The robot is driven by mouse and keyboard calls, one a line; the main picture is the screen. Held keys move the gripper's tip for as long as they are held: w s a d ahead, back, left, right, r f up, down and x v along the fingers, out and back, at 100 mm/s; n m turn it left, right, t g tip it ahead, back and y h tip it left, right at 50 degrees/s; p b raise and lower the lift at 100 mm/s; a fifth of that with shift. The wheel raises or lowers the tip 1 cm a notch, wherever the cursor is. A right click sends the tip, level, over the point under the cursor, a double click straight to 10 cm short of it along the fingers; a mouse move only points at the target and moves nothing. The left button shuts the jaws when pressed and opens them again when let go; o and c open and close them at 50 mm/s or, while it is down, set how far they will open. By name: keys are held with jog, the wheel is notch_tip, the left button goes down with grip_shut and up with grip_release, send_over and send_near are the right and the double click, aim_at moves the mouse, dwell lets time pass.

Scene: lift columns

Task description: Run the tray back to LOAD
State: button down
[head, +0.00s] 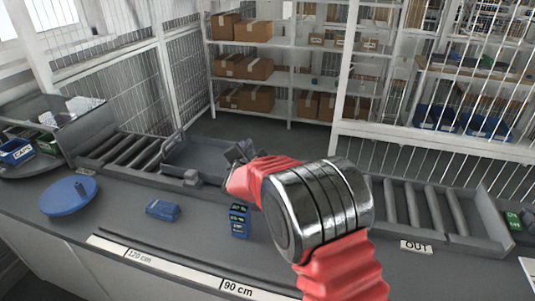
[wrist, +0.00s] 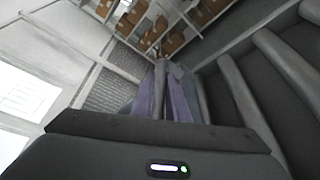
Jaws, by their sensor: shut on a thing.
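The grey tray (head: 192,160) sits on the roller track behind the counter, left of centre in the head view, with a raised handle at its left end. My gripper (head: 240,152) is at the tray's right end and is shut on it; my red and silver wrist hides much of the contact. In the wrist view my gripper's fingers (wrist: 168,95) are close together, and what lies between them is hard to make out. Bare rollers (head: 122,150) lie left of the tray. No LOAD sign is readable in these frames.
More rollers (head: 425,207) run at the right, by an OUT label (head: 416,246). On the counter are a blue disc (head: 68,196), a blue block (head: 162,210) and a labelled blue box (head: 240,222). Small bins (head: 17,152) stand far left. A wire cage is behind.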

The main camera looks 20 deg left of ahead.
send_over(216, 162)
jog(key=shift+a+f, duration=0.1)
jog(key=shift+f, duration=0.2)
jog(key=c, duration=1.7)
grip_release()
jog(key=shift+r, duration=0.2)
jog(key=shift+s, duration=0.1)
jog(key=shift+s+r, duration=0.15)
jog(key=shift+s, duration=0.25)
jog(key=v, duration=1.2)
jog(key=shift+s+d, duration=0.3)
jog(key=shift+d, duration=0.05)
